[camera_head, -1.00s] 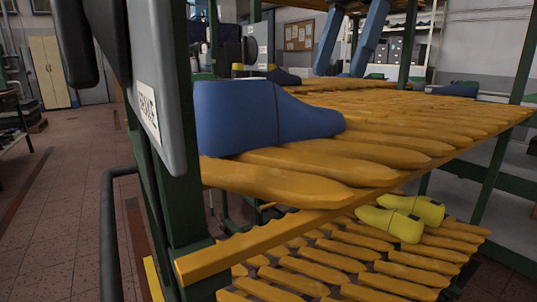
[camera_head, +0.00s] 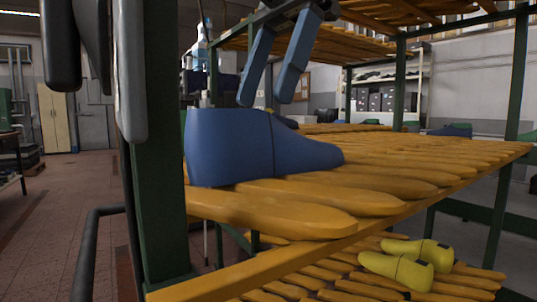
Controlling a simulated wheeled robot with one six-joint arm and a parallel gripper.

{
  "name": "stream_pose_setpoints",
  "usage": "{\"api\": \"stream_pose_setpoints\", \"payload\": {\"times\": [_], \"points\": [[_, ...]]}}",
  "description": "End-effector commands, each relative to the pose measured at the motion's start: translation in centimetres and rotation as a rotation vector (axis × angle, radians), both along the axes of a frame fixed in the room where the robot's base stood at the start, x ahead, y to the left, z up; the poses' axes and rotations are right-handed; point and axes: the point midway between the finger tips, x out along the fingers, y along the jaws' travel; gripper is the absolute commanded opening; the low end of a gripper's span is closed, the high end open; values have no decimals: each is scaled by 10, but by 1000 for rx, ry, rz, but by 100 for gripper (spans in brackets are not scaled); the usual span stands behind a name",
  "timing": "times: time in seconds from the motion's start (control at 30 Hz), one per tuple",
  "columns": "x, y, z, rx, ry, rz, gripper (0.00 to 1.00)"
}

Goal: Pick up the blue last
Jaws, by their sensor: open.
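The blue last (camera_head: 235,147) lies on the orange slatted shelf (camera_head: 400,178), near its left end, with its tall heel part to the left and its toe pointing right. My gripper (camera_head: 266,101) is above the last, with its two blue fingers pointing down and spread apart. The fingers are empty.
A green rack post (camera_head: 160,215) stands just left of the last. Two yellow lasts (camera_head: 405,268) lie on the lower slatted shelf. Another slatted shelf (camera_head: 395,22) is above. Other dark blue and green lasts (camera_head: 450,131) lie farther back. Open floor is on the left.

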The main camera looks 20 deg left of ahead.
Motion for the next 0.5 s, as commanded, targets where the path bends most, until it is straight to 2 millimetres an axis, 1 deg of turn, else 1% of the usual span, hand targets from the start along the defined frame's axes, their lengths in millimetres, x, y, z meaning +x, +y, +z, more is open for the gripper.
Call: {"api": "stream_pose_setpoints", "payload": {"times": [0.13, 0.33, 0.4, 0.5], "points": [[-4, 3, -6, 1, -1, 1, 62], [-13, 9, -33, 0, 0, 2, 62], [-15, 11, -40, 0, 0, 1, 62], [-17, 12, -46, 1, -1, 0, 62]]}}
